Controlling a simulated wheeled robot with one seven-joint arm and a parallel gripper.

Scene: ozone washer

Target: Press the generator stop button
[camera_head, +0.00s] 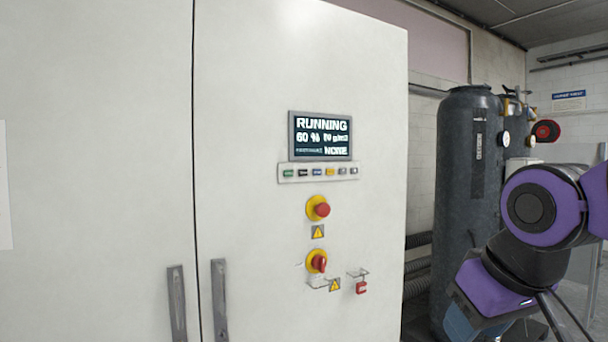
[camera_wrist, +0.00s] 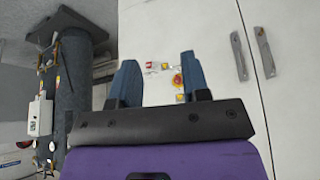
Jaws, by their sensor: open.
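The white cabinet (camera_head: 250,60) carries a display (camera_head: 320,137) reading RUNNING and 60 %. Below are a red mushroom button (camera_head: 318,208) on a yellow base and a red rotary switch (camera_head: 317,262) on yellow. My gripper (camera_wrist: 160,76) is open and empty, its two blue fingers apart, facing the cabinet. In the upside-down wrist view, the rotary switch (camera_wrist: 178,80) shows between the fingers; the display and button strip are hidden.
A red padlock (camera_head: 361,287) hangs right of the rotary switch. Two long door handles (camera_head: 218,300) stick out at lower left. A dark gas cylinder (camera_head: 465,160) stands right of the cabinet, close behind my arm. The space before the panel looks clear.

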